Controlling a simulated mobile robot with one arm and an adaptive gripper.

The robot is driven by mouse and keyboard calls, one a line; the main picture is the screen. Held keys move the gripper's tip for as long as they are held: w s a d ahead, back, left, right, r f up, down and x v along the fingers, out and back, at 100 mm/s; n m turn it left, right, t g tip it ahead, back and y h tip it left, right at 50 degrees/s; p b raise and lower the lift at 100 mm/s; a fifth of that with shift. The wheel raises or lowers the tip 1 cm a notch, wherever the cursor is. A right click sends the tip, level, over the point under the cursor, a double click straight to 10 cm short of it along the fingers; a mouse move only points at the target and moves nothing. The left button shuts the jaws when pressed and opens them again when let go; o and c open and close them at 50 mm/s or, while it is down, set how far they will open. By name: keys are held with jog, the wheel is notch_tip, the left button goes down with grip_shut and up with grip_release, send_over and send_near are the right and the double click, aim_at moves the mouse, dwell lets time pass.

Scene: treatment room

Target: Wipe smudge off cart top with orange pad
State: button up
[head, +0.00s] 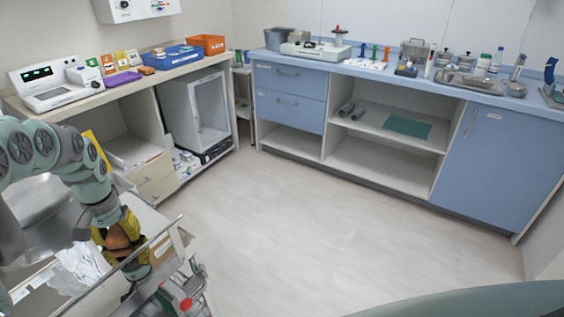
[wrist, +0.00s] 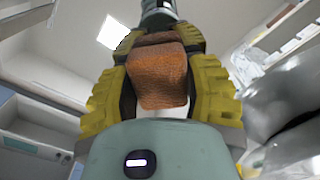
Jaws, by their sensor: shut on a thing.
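My gripper (wrist: 160,75) has yellow ribbed fingers and is shut on the orange pad (wrist: 158,78), which sits between them in the wrist view. In the head view my gripper (head: 122,238) is at the lower left, over the cart (head: 160,248), and a bit of the orange pad (head: 117,241) shows between its fingers. The cart top is largely hidden by my arm and gripper. I cannot make out a smudge. I cannot tell whether the pad touches the cart top.
A metal rail (head: 150,243) runs along the cart's edge beside my gripper. Crumpled clear plastic (head: 80,265) lies on the cart. A counter (head: 90,100) with devices and bins stands behind it, and blue cabinets (head: 495,150) line the far wall. The floor (head: 320,225) between is clear.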

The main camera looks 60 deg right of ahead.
jog(key=shift+s+d+r+p, duration=0.1)
jog(key=shift+s+r+p, duration=0.1)
jog(key=shift+s+p, duration=0.9)
jog(key=shift+s+f, duration=0.2)
jog(key=shift+s, duration=0.15)
jog(key=shift+a, duration=0.2)
